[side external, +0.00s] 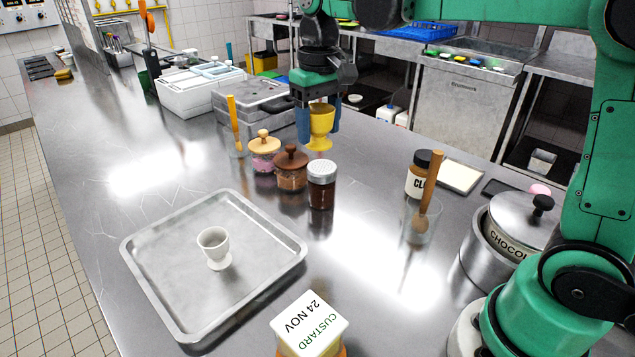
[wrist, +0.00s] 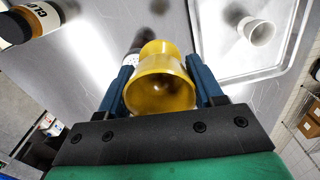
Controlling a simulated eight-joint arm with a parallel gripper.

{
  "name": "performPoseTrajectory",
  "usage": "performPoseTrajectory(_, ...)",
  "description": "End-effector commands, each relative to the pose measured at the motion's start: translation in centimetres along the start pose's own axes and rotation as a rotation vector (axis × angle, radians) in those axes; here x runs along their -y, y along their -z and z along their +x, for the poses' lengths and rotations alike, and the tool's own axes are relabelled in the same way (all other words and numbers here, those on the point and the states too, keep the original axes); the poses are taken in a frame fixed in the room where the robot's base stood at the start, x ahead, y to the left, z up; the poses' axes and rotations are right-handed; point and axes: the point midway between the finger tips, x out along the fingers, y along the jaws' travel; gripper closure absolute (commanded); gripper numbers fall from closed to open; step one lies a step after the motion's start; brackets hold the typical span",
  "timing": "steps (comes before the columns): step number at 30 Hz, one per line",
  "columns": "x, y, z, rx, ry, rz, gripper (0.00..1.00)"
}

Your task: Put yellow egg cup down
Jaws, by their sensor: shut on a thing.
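The yellow egg cup (side external: 320,125) is held upright between the blue fingers of my gripper (side external: 320,118), above the steel counter and behind the jars. In the wrist view the yellow egg cup (wrist: 160,82) fills the space between the fingers of my gripper (wrist: 160,85). My gripper is shut on it. A white egg cup (side external: 214,247) stands upright on a metal tray (side external: 166,318) at the front left. The white egg cup (wrist: 257,31) and the tray (wrist: 215,70) also show in the wrist view.
A shaker jar (side external: 321,185), a brown-lidded jar (side external: 291,168) and a pink jar (side external: 264,152) stand below my gripper. A custard tub (side external: 311,325) is at the front. A glass with a wooden-handled brush (side external: 424,212) and a labelled bottle (side external: 419,175) stand right. The tray has free room around the white cup.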

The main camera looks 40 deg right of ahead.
Motion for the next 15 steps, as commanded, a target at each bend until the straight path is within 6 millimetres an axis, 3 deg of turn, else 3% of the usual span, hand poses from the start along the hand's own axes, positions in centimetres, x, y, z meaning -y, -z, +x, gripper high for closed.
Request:
performPoseTrajectory(7,-6.1,4.9,-2.0,0.0,0.0,0.381,0.92)
performPoseTrajectory(12,-9.8,6.5,-2.5,-0.001,0.0,0.59,0.92)
performPoseTrajectory(15,-11.0,6.8,-2.6,-0.001,0.0,0.659,0.92)
